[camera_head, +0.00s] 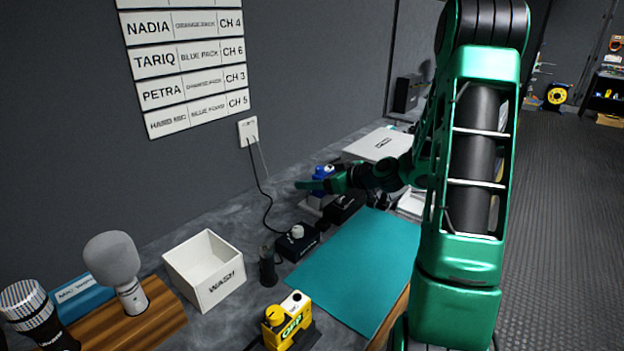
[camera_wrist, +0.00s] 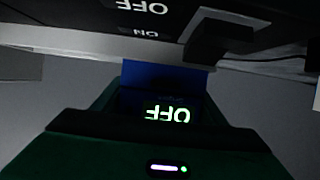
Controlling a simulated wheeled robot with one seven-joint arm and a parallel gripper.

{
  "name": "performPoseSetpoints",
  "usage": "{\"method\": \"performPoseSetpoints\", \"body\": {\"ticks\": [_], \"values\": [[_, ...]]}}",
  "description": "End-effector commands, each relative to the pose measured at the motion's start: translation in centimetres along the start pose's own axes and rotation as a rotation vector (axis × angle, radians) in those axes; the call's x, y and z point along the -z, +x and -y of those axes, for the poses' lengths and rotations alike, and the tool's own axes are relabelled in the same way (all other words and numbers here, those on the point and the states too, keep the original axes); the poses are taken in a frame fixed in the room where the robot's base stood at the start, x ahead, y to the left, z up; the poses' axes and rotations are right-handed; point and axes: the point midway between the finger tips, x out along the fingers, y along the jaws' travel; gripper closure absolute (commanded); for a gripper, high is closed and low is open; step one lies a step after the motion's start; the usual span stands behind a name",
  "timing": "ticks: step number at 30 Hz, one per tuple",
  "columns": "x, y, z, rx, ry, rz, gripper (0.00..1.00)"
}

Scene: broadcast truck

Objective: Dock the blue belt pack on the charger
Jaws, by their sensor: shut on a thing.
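The blue belt pack (camera_head: 322,172) is held by my gripper (camera_head: 318,186) over the far part of the counter, near the wall. In the wrist view the blue pack (camera_wrist: 165,76) shows between my dark green fingers, with a lit OFF on its display. A pale block lies just below the pack in the head view; I cannot tell if they touch. A dark unit (camera_wrist: 110,20) with OFF and ON lettering fills the top of the wrist view, close to the pack. I cannot tell which dark unit is the charger. My arm partly hides this area.
A black box with a white knob (camera_head: 297,236) sits nearer, by a cord to the wall outlet (camera_head: 248,131). The teal mat (camera_head: 350,268) is clear.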

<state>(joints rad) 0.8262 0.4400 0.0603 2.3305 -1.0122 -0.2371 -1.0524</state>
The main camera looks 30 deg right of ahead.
Motion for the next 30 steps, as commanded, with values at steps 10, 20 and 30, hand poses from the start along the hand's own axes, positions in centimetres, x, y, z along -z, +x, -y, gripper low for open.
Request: {"method": "performPoseSetpoints", "body": {"ticks": [10, 20, 30], "values": [[-0.2, 0.1, 0.0, 0.000, 0.000, -0.001, 0.13], [-0.3, -0.7, 0.0, -0.002, 0.001, 0.001, 0.13], [-0.2, -6.5, -0.1, -0.005, 0.001, 0.000, 0.13]]}}
